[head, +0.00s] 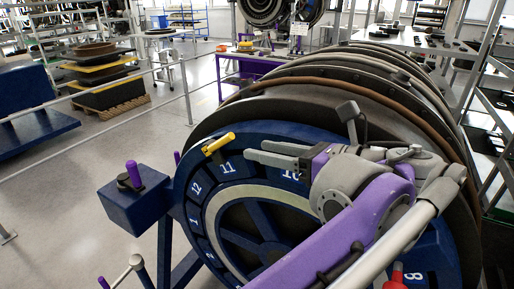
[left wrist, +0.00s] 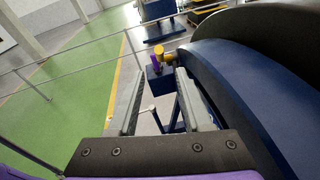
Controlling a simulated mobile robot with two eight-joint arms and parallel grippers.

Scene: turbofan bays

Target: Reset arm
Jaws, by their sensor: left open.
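My left gripper (head: 255,152) is open and empty in front of the upper face of a blue numbered ring (head: 262,172), close to the numbers 10 and 11. My own purple and grey arm covers much of the ring's right side. In the left wrist view the two grey fingers (left wrist: 160,75) stand apart with nothing between them but background. A yellow handle (head: 218,143) is on the ring near the number 11, to the left of the fingertips and apart from them. It also shows beyond the fingers in the left wrist view (left wrist: 176,55). My right gripper is not in view.
The ring fronts a large engine casing (head: 330,88). A blue box (head: 135,203) with a purple knob (head: 133,173) stands to its left. A red handle (head: 396,277) is at the lower right. Railings, a purple table (head: 232,70) and open floor lie beyond.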

